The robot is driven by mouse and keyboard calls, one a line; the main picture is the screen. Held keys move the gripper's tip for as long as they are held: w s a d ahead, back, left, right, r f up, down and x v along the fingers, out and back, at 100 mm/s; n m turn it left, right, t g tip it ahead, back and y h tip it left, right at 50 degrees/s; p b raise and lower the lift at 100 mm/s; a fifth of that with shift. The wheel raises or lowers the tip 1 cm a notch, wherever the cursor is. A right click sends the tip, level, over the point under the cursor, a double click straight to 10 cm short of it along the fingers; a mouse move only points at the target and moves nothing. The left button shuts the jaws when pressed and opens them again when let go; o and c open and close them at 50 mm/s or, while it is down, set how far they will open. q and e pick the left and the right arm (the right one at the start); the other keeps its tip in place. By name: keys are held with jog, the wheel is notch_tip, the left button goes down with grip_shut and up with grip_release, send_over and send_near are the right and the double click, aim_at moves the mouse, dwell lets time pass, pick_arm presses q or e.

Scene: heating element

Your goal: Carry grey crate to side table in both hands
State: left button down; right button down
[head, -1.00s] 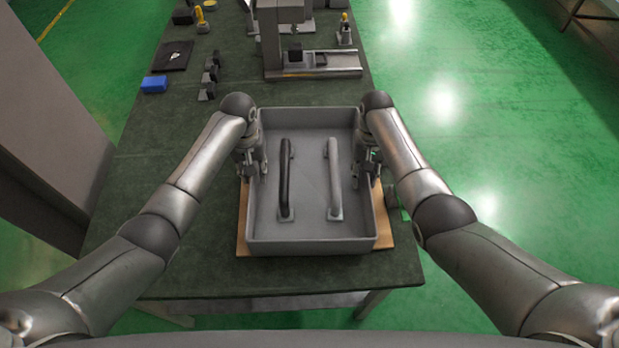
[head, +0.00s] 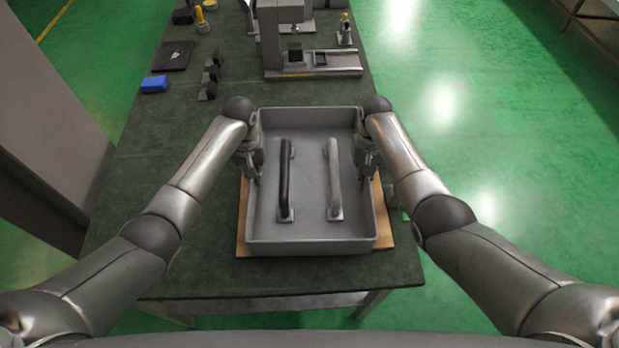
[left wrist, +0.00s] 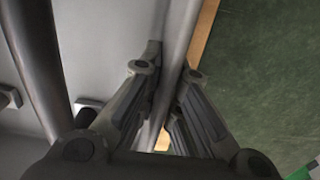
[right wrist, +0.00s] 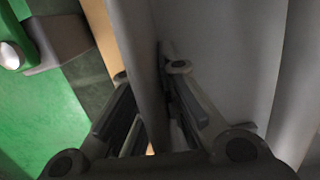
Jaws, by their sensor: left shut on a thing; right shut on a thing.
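The grey crate (head: 310,247) sits on a tan board (head: 242,215) near the front edge of the dark green bench. Inside it lie a black handle (head: 285,180) and a grey handle (head: 334,180). My left gripper (head: 255,172) is shut on the crate's left wall; in the left wrist view its fingers (left wrist: 165,110) straddle the wall (left wrist: 180,35). My right gripper (head: 367,165) is shut on the right wall; in the right wrist view its fingers (right wrist: 150,105) straddle that wall (right wrist: 135,40). I cannot tell whether the crate touches the board.
A grey machine (head: 312,65) stands on the bench behind the crate. A blue block (head: 154,84), a black pad (head: 173,56) and small dark blocks (head: 209,80) lie at the back left. Green floor (head: 500,150) is open to the right.

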pick_arm(q)
jog(key=shift+w+r, duration=0.15)
jog(key=shift+r, duration=0.05)
pick_arm(e)
jog(key=shift+w+r, duration=0.15)
jog(key=shift+r, duration=0.05)
pick_arm(q)
jog(key=shift+r, duration=0.1)
pick_arm(e)
jog(key=shift+r, duration=0.1)
